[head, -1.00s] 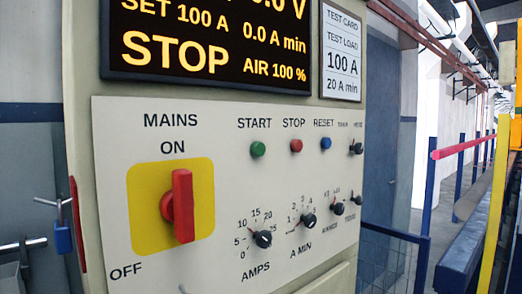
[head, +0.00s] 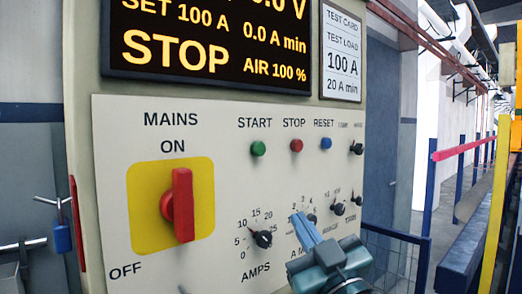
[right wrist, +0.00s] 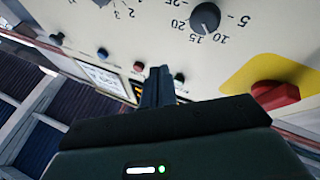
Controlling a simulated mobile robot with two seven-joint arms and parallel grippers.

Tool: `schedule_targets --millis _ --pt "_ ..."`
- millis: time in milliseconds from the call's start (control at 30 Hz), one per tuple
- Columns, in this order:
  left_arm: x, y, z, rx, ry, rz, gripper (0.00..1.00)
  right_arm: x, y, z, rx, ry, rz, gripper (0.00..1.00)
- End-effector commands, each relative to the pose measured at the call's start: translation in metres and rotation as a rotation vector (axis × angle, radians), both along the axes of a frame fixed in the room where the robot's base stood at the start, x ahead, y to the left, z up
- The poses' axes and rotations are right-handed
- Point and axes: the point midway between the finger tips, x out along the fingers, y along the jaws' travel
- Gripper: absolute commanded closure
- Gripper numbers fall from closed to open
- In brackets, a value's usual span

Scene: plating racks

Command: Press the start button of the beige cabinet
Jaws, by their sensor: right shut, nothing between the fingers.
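The beige cabinet (head: 80,180) fills the middle of the head view, with a pale control panel on its front. The green START button (head: 258,149) sits left of the red STOP button (head: 297,145) and the blue RESET button (head: 326,143). My right gripper (head: 298,218) is shut and empty, below the buttons and in front of the A MIN knob, which it partly hides. In the right wrist view its shut fingers (right wrist: 160,72) appear between the red button (right wrist: 138,67) and the dark-looking green button (right wrist: 180,78). My left gripper is not in view.
A red MAINS switch (head: 182,205) on a yellow plate stands left of the buttons, its handle upright. The AMPS knob (head: 262,239) is below START. An amber display (head: 205,45) above reads STOP. A blue padlock (head: 62,237) hangs at left; railings (head: 465,147) stand at right.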

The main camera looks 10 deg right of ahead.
Motion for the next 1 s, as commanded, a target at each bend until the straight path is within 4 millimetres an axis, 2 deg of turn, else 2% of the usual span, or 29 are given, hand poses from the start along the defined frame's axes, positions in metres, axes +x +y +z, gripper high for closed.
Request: schedule_targets --millis 33,100,200,300,467,767,1000 --pt "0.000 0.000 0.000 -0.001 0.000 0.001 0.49 -0.009 0.000 0.025 -0.001 -0.062 -0.003 1.00" --pt "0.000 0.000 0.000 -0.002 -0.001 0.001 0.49 -0.020 -0.001 0.051 0.004 -0.127 -0.006 1.00" --pt "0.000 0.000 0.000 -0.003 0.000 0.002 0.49 -0.035 -0.002 0.080 0.012 -0.202 -0.008 1.00" --pt "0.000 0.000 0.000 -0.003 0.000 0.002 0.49 -0.047 -0.002 0.098 0.018 -0.255 -0.009 1.00" --pt "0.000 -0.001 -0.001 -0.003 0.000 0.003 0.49 -0.055 -0.003 0.111 0.023 -0.291 -0.010 1.00" --pt "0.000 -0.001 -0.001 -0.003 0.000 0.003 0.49 -0.056 -0.003 0.111 0.023 -0.292 -0.010 1.00" --pt "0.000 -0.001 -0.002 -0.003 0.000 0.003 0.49 -0.045 0.003 0.111 0.025 -0.291 -0.009 1.00"
